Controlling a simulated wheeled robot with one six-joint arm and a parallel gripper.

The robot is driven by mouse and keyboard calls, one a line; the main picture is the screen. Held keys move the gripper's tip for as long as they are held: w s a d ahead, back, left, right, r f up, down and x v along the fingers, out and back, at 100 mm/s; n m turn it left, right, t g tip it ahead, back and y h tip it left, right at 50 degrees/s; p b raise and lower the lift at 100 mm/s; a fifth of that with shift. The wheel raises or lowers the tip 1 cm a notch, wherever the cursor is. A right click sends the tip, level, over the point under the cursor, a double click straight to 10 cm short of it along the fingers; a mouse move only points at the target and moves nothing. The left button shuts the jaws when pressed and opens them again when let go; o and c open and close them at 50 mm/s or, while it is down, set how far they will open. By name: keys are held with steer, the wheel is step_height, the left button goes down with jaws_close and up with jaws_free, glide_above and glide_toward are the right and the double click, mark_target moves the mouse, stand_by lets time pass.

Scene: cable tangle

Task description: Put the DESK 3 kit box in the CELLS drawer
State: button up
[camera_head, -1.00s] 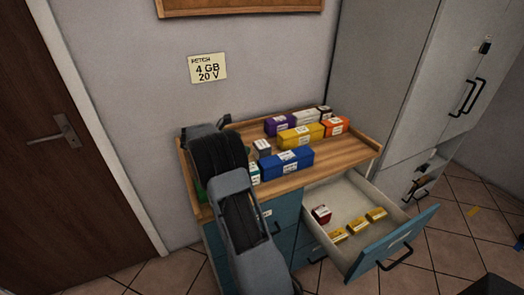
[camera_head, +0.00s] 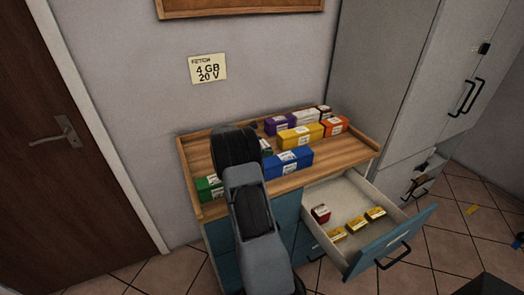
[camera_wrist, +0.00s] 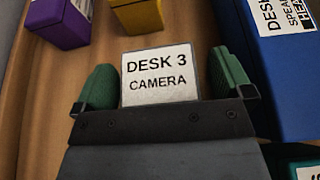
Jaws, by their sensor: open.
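The DESK 3 kit box (camera_wrist: 160,76), with a white label reading "DESK 3 CAMERA", lies between the two green fingers of my gripper (camera_wrist: 165,72) in the wrist view. The fingers are open, one on each side of it; whether they touch it I cannot tell. In the head view my arm hides the gripper and most or all of this box. An open drawer (camera_head: 347,189) sticks out at the right of the blue cabinet. It holds a red box (camera_head: 320,213) and several yellow boxes (camera_head: 356,224). No drawer label is readable.
Around it on the wooden top (camera_head: 325,158) stand a blue box (camera_head: 288,163), a yellow box (camera_head: 299,136), a purple box (camera_head: 277,125), an orange box (camera_head: 336,126) and a green box (camera_head: 210,188). The top has a raised rim. The drawer's middle and back have bare floor.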

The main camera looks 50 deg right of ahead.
steer(key=shift+c, duration=0.4)
steer(key=c, duration=1)
steer(key=shift+c, duration=0.2)
